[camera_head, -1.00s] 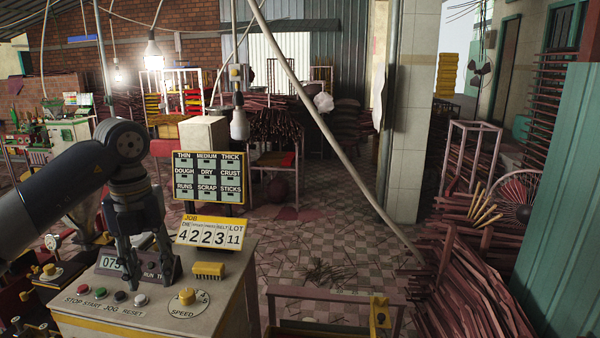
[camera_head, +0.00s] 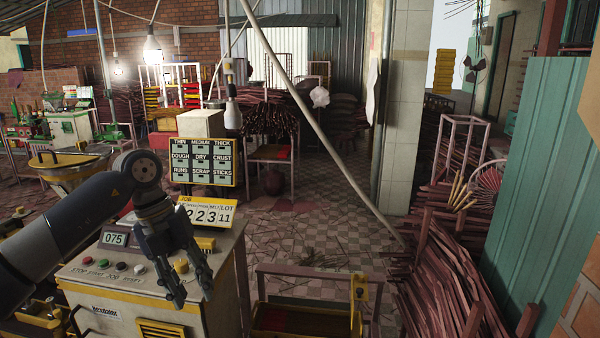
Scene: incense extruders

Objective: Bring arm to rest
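My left gripper (camera_head: 191,296) hangs in front of the right part of the control console (camera_head: 150,318), fingers pointing down and apart, with nothing between them. My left arm comes in from the left edge. The console top carries a row of buttons (camera_head: 121,266), a yellow speed knob (camera_head: 181,265) and a counter reading 075 (camera_head: 115,238). My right gripper is not in view.
A board of labelled slots (camera_head: 203,162) stands behind the console. A low cart (camera_head: 305,318) is right of it. Bundles of reddish sticks (camera_head: 455,285) fill the right side beside a green metal panel (camera_head: 540,180). The tiled floor (camera_head: 320,225) in the middle is mostly clear.

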